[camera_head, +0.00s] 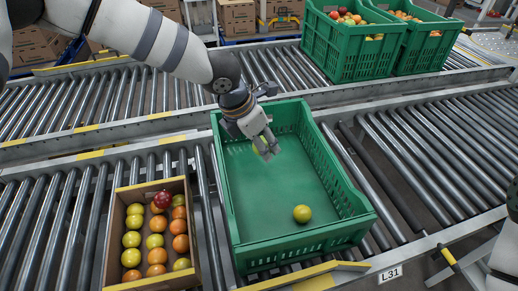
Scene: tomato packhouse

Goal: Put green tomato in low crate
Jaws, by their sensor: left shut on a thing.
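The low crate (352,226) is a green, open, slatted crate on the near roller conveyor. One yellow-green tomato (302,213) lies on its floor towards the near right. My left gripper (267,150) reaches in over the far part of the crate, pointing down. It is shut on a green tomato (256,151), of which only a small yellow-green part shows beside the fingers. I cannot tell whether the held tomato touches the crate floor. My right gripper is out of view.
A cardboard box (112,240) of red, orange and yellow-green tomatoes stands left of the crate. Two taller green crates (345,62) (425,52) with produce stand on the far conveyor. Rollers (440,140) right of the low crate are clear. A label reads L31.

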